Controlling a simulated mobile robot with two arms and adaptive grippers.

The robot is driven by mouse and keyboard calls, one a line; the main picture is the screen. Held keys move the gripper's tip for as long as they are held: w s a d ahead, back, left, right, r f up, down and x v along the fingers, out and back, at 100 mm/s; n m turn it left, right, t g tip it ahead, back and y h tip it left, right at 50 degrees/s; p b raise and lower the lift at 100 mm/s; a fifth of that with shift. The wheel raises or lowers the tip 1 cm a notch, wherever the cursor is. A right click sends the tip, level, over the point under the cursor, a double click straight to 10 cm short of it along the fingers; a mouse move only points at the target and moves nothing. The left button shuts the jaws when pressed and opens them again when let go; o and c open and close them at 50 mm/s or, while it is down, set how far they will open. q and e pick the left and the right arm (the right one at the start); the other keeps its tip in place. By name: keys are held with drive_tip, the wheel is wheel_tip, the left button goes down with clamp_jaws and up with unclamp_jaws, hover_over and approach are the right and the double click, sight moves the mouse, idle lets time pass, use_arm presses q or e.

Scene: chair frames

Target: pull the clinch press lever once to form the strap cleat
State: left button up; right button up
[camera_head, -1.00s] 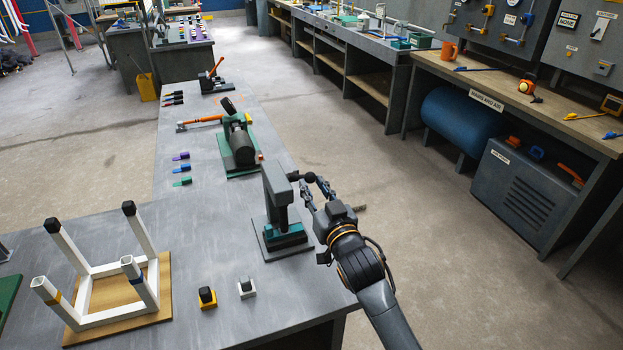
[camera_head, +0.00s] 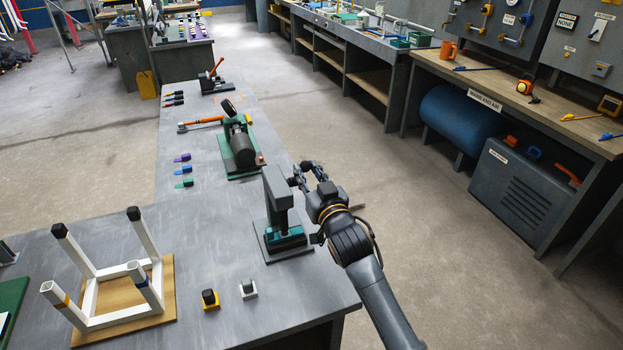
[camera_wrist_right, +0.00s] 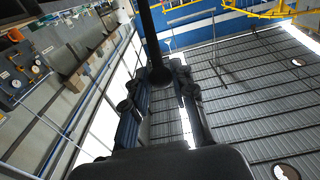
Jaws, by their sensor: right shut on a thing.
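The clinch press (camera_head: 278,190) stands upright on a dark base plate at the right edge of the grey bench, with a teal part (camera_head: 285,238) low in its throat. My right gripper (camera_head: 303,176) is beside the press head, on its right, shut on the press lever. The lever is mostly hidden by the fingers in the head view. In the right wrist view its dark rod and round knob (camera_wrist_right: 160,73) show between the fingers (camera_wrist_right: 156,90). A strap cleat cannot be made out. My left gripper is not in view.
A white chair frame (camera_head: 88,268) stands on a wooden board at the left. The floor at the right is open.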

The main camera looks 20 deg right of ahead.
drive_tip(key=shift+w+r, duration=0.15)
drive_tip(key=shift+r, duration=0.15)
drive_tip(key=shift+w+r+p, duration=0.15)
drive_tip(key=shift+w+r, duration=0.25)
drive_tip(key=shift+w, duration=0.25)
drive_tip(key=shift+w+r+p, duration=0.2)
drive_tip(key=shift+w+r, duration=0.15)
drive_tip(key=shift+w, duration=0.35)
drive_tip(key=shift+w+r+p, duration=0.15)
drive_tip(key=shift+w+r, duration=0.25)
drive_tip(key=shift+w, duration=0.25)
drive_tip(key=o, duration=1)
drive_tip(key=shift+a+f, duration=0.1)
